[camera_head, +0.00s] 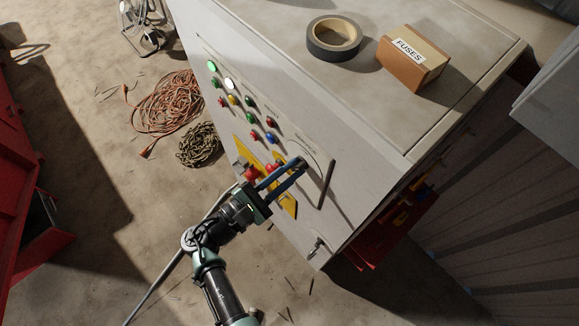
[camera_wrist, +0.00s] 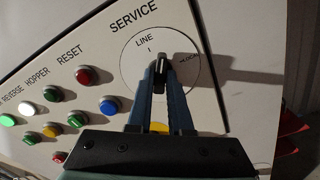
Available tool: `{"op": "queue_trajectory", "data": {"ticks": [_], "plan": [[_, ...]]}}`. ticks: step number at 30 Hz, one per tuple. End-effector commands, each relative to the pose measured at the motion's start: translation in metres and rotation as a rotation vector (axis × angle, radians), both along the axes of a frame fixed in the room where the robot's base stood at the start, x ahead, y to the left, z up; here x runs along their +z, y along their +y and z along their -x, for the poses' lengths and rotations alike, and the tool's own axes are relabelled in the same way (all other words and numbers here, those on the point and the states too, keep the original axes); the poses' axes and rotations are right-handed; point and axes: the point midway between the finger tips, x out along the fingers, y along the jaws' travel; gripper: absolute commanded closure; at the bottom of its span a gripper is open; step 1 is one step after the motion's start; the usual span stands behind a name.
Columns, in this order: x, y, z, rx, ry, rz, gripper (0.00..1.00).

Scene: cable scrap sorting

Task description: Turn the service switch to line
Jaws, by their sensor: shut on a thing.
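The service switch is a black knob (camera_wrist: 161,68) with a white pointer line, on a round white dial (camera_wrist: 185,80) under the word SERVICE. The LINE mark (camera_wrist: 144,38) is at the upper left of the dial and LOCAL (camera_wrist: 189,57) at the right. The pointer stands nearly upright in the wrist view, between the two marks and a little right of the LINE tick. My gripper (camera_wrist: 160,70) has its blue fingers shut on the knob's two sides. In the head view my gripper (camera_head: 299,164) reaches the panel, and its fingers hide the knob.
A tape roll (camera_head: 334,37) and a FUSES box (camera_head: 414,60) lie on the cabinet top (camera_head: 385,115). Orange cable (camera_head: 168,103) lies on the floor.

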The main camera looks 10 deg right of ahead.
Motion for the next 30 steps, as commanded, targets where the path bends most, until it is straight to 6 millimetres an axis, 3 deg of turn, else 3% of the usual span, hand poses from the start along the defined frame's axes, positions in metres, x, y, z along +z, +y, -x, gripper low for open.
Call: {"op": "queue_trajectory", "data": {"ticks": [11,30], "plan": [[0.0002,-0.0001,0.0,0.0,0.017,0.012,1.0],[0.0003,-0.0004,0.0004,-0.001,0.287,0.208,1.0]]}}
